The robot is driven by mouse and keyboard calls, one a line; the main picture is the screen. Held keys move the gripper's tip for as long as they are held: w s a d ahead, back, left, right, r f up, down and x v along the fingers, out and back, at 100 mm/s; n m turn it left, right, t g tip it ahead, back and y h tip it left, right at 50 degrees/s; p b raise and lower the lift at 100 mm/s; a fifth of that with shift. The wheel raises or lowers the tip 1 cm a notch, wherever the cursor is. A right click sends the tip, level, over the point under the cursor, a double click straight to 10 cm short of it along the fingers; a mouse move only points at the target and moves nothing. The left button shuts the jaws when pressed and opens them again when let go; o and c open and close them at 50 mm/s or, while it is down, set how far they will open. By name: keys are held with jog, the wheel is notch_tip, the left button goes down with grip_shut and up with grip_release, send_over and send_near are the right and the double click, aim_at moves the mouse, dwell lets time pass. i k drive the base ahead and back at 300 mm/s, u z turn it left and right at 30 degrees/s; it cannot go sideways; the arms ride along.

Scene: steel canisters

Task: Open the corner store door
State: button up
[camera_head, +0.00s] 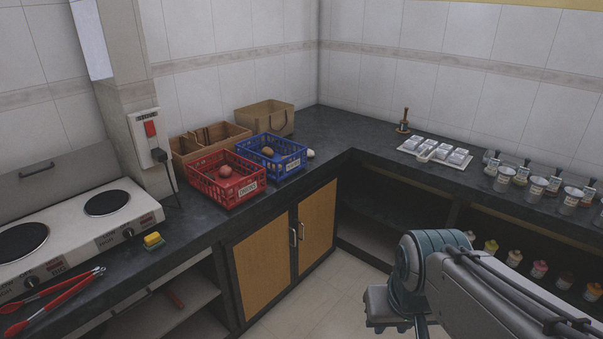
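Two wooden cabinet doors sit under the dark counter near the corner, a left door (261,268) and a right door (317,226). Both look shut in their dark frame. Which one the task calls the corner store door is not marked. My arm (480,290) comes in from the lower right, and its grey-teal joint is right of the doors, apart from them. My gripper's fingers do not show.
A red crate (228,190), a blue crate (262,166) and a cardboard box (265,118) stand on the counter above. A hob (75,228) and red tongs (52,300) are at the left. Open shelves (385,205) flank the corner at right. The tiled floor (325,295) before the doors is clear.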

aim_at(315, 212)
jog(key=z, duration=0.05)
jog(key=i, duration=1.7)
jog(key=z, duration=0.05)
